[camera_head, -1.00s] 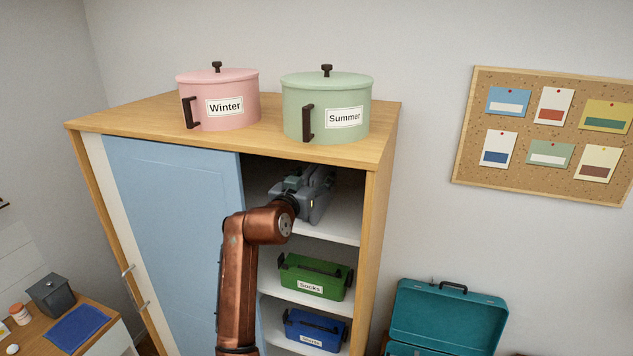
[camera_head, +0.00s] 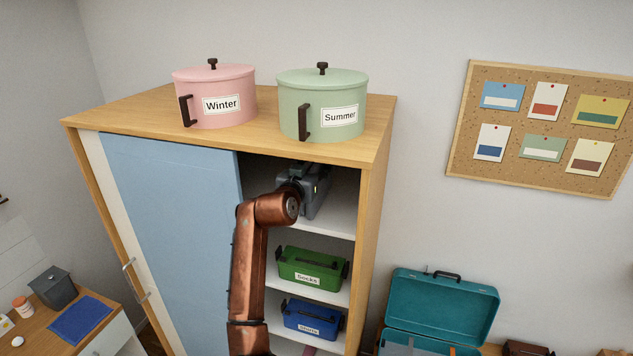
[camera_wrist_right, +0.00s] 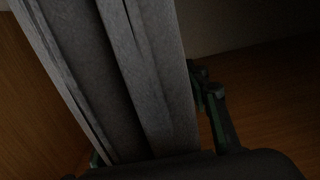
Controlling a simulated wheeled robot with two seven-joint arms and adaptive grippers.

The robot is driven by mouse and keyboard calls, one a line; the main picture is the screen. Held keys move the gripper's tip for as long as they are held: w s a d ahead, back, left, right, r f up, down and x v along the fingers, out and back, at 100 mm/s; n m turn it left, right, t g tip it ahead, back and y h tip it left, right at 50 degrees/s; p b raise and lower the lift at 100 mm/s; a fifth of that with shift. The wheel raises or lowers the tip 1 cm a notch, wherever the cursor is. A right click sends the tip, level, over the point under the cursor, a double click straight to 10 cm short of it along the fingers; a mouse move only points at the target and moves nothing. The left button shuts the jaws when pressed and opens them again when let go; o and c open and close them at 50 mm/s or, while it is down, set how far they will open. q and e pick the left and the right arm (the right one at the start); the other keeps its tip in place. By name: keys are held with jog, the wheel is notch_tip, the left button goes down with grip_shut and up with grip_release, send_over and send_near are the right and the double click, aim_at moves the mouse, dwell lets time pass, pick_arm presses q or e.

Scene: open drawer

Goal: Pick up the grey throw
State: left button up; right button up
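The grey throw (camera_wrist_right: 140,70) fills the left half of the right wrist view as thick, dark grey folds standing on a slant. My right gripper (camera_wrist_right: 155,125) is around it. One green-edged finger (camera_wrist_right: 218,115) stands close along the throw's right side. The other finger shows only as a sliver at the lower left, and its tip is hidden. Whether the fingers press on the cloth is too dark to tell. In the head view my right gripper (camera_head: 312,190) reaches into the top shelf of the cabinet (camera_head: 378,200), and the throw cannot be made out there. My left gripper is not in view.
A blue door (camera_head: 175,220) covers the cabinet's left side. A green box (camera_head: 313,270) and a blue box (camera_head: 312,320) sit on lower shelves. Pink (camera_head: 215,95) and green (camera_head: 322,100) pots stand on top. An open teal case (camera_head: 440,310) is at right.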

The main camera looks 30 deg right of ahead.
grip_shut()
dwell(0.3)
jog(key=shift+r, duration=0.2)
jog(key=shift+r, duration=0.1)
